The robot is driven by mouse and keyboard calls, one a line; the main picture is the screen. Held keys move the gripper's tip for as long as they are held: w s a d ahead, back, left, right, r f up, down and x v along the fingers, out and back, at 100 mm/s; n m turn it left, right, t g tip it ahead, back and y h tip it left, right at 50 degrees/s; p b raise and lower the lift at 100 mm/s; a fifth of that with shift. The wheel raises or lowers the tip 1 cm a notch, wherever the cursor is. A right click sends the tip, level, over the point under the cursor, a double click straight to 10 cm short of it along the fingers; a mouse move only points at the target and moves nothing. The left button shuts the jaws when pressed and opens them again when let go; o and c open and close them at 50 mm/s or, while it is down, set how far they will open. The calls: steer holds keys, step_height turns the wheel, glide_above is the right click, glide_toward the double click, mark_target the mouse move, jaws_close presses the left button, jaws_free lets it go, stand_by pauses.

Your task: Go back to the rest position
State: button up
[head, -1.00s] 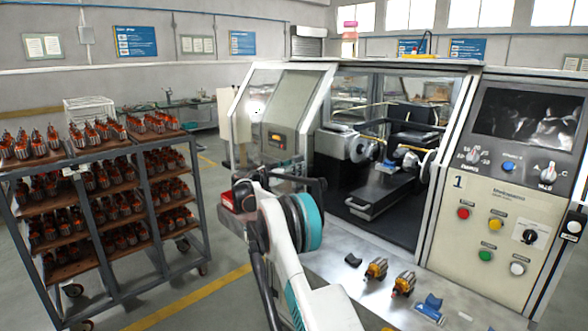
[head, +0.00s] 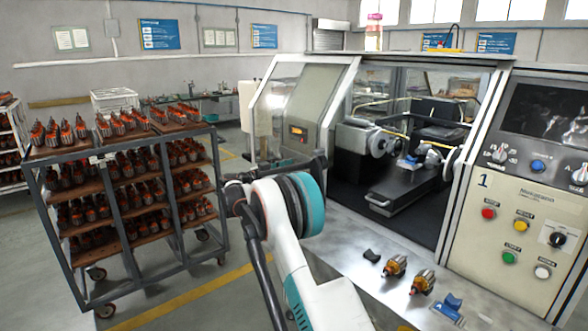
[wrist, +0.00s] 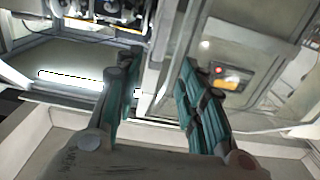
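My gripper (wrist: 158,66) is open in the wrist view, with its two teal-and-dark fingers apart and nothing between them. It points toward the winding machine's frame and glass. In the head view my white arm with its teal ring stands in front of the machine (head: 468,215), and the gripper itself cannot be clearly made out. Two armatures, one (head: 396,266) to the left of the other (head: 423,281), rest on the metal ledge, apart from my arm.
A rack (head: 120,235) full of armatures stands at the left. A blue holder (head: 449,306) and a black block (head: 372,256) sit on the ledge. The control panel (head: 515,235) is at the right. Floor shows between rack and machine.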

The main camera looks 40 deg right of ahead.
stand_by(0.4)
steer(key=s+a+r+n+t+y+b, duration=0.1)
steer(key=s+a+r+n+t+y, duration=0.3)
steer(key=s+a, duration=0.6)
steer(key=s+a+r+n+g+y+b, duration=0.1)
steer(key=s+a+n+y+b, duration=0.1)
steer(key=s+a+n+y, duration=0.55)
steer(key=s+a+f+n+t+y, duration=0.1)
steer(key=s+a+f+y, duration=0.1)
steer(key=s+a+f, duration=0.2)
steer(key=s+a+f+n+y+b, duration=0.1)
steer(key=s+a+f, duration=0.4)
steer(key=s+a, duration=0.5)
steer(key=s+a+f+n+t+y, duration=0.1)
steer(key=s+a+f+n+y, duration=0.2)
steer(key=s+a, duration=0.4)
steer(key=s+f, duration=0.1)
steer(key=s, duration=0.8)
steer(key=shift+s+f+t+b, duration=0.2)
steer(key=shift+t+b, duration=0.1)
steer(key=shift+b, duration=0.05)
steer(key=shift+n+y, duration=0.25)
